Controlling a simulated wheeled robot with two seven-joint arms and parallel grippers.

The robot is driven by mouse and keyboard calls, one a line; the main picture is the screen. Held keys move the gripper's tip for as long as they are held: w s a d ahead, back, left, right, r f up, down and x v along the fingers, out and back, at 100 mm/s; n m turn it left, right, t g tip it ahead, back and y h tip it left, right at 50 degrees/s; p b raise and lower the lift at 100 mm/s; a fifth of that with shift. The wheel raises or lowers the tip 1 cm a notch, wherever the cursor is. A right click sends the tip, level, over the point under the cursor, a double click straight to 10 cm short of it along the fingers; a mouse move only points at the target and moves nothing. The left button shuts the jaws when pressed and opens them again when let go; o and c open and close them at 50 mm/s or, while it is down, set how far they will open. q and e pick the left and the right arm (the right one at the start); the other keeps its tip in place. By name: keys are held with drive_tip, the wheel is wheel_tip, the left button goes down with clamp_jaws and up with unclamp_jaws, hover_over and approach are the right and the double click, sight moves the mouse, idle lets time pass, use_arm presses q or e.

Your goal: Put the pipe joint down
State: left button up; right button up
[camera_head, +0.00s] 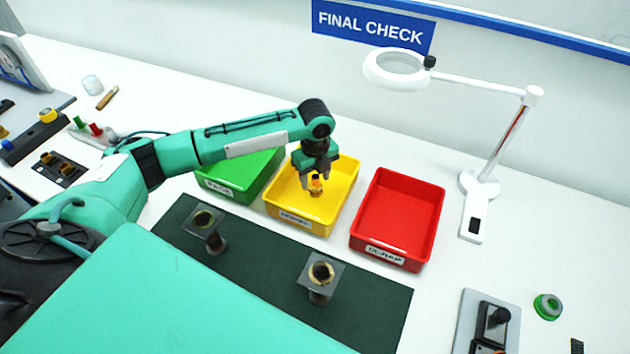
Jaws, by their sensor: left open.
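A small brass-coloured pipe joint (316,186) shows in the yellow tray (349,190), right below my left gripper (315,176). My left gripper points down over the yellow tray with its jaws open, close around or just above the joint. Whether the joint touches the tray floor or a finger is too small to tell. My right gripper is not in view.
A green tray (235,185) stands left of the yellow one, partly behind my arm. An empty red tray (398,215) stands to the right. A white magnifier lamp (480,190) stands further right. The dark mat (262,262) has bare room between the stands.

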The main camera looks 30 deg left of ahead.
sight(315, 176)
use_arm(q)
wheel_tip(315, 176, up, 10)
drive_tip(key=b, duration=0.2)
drive_tip(key=shift+r, duration=0.2)
idle(0.4)
